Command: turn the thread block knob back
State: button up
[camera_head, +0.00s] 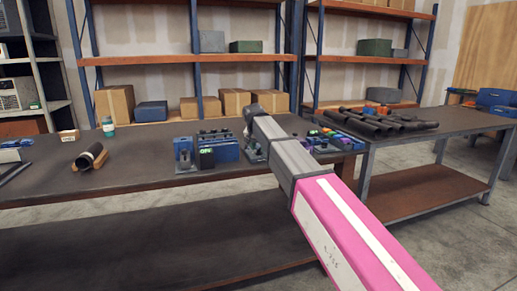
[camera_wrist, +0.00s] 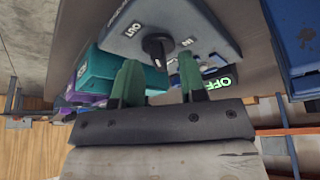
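The thread block (camera_wrist: 190,22) is a grey block with a face marked OUT and IN in the wrist view. Its black knob (camera_wrist: 157,45) sits between those two labels. My gripper (camera_wrist: 160,64) has two green fingers, spread apart. The fingertips lie on either side of the knob's near end, with gaps visible on both sides; whether they reach its depth I cannot tell. In the head view my arm comes in from the lower right, and my gripper's fingers are hidden there. A small grey block (camera_head: 253,153) beside my arm's end is partly covered.
In the wrist view a teal box (camera_wrist: 97,75) is at left and a lit green OFF sign (camera_wrist: 220,83) at right. In the head view, a lit ON box (camera_head: 207,158) and a blue case (camera_head: 226,149) stand left of my arm. Black pipes (camera_head: 375,122) lie on the right table.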

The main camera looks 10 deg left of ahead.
jog(key=shift+w+f, duration=0.15)
jog(key=shift+f, duration=0.3)
grip_shut()
jog(key=shift+d+n, duration=0.1)
jog(key=shift+n, duration=0.3)
jog(key=shift+n+y, duration=0.7)
jog(key=shift+n, duration=0.5)
jog(key=shift+n+g+y, duration=0.4)
jog(key=shift+n+y, duration=0.2)
jog(key=shift+n, duration=1.4)
grip_release()
